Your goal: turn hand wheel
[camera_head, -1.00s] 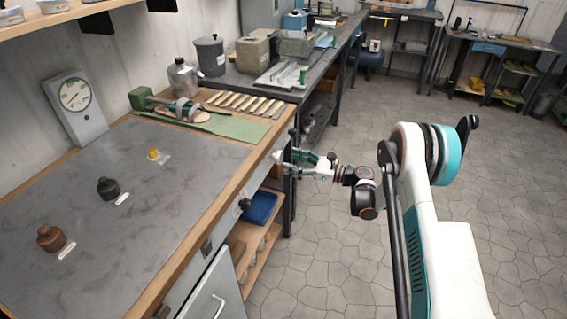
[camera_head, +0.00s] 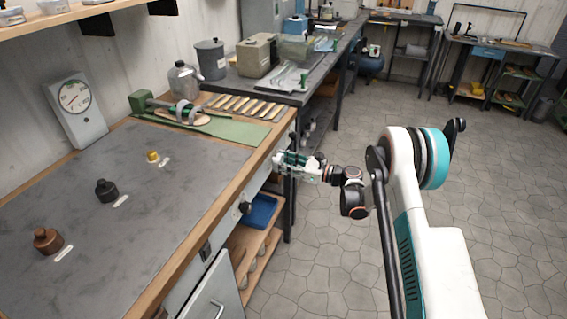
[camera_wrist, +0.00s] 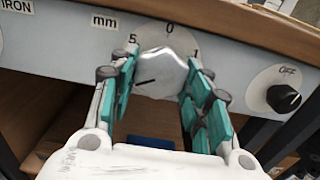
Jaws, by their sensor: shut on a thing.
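The hand wheel (camera_wrist: 166,72) is a pale silvery, many-sided knob on the bench's grey front panel (camera_wrist: 235,65). A dark line on its face points to the lower left. Around it the panel is marked "mm", with 5, 0 and 1 along the top. My gripper (camera_wrist: 162,66) is shut on the wheel, with teal-padded fingers on its left and right sides.
A black knob (camera_wrist: 283,98) marked "OFF" sits on the panel right of the wheel. The wooden bench edge (camera_wrist: 250,25) overhangs above. A dial gauge (camera_head: 75,96) and several small weights, such as a brown one (camera_head: 47,240), stand on the bench. Floor on the right is clear.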

